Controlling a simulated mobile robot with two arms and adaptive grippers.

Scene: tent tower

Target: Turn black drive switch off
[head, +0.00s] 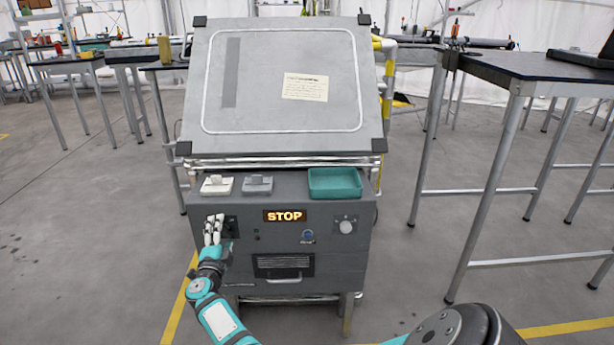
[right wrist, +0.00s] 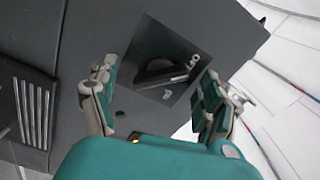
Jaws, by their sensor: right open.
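The black drive switch is a dark square plate with a black knob (right wrist: 163,76), seen close up in the right wrist view. Small white marks show on the plate, too small to read surely. In the head view the switch plate (head: 232,226) sits at the left of the grey cabinet's front, mostly hidden by my right gripper. My right gripper (head: 213,229) is in front of it. In the right wrist view the right gripper's fingers (right wrist: 155,100) are open, one on each side of the knob. Contact cannot be told. My left gripper is not in view.
The cabinet (head: 285,210) also has a lit STOP sign (head: 285,216), a blue button (head: 308,236) and a grey dial (head: 346,225). A teal tray (head: 335,183) and two small blocks sit on its ledge, below a tilted panel (head: 283,75). A table (head: 540,68) stands right.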

